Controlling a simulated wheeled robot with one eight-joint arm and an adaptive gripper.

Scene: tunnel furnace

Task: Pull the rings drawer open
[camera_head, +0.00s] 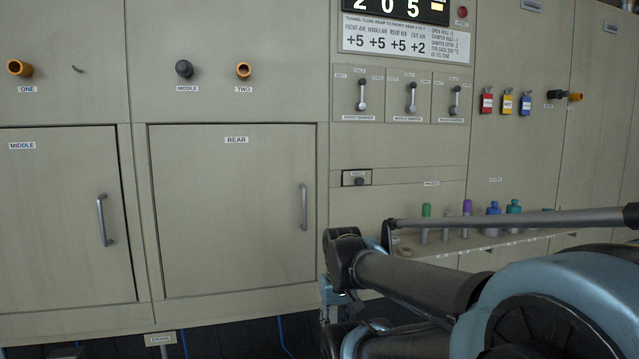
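No label in the head view reads clearly as rings. A small recessed panel with a dark knob (358,179) sits in the furnace front, below the row of levers; I cannot tell whether it is the rings drawer. It looks flush with the front. A shelf ledge (470,243) below it carries small bottles and a pale ring-like piece (406,252). My arm fills the lower right and hides part of the front there. My gripper's fingers do not show.
The shut REAR door (235,210) and MIDDLE door (62,230) have upright handles. Levers (412,97) and coloured tags (507,102) are higher up.

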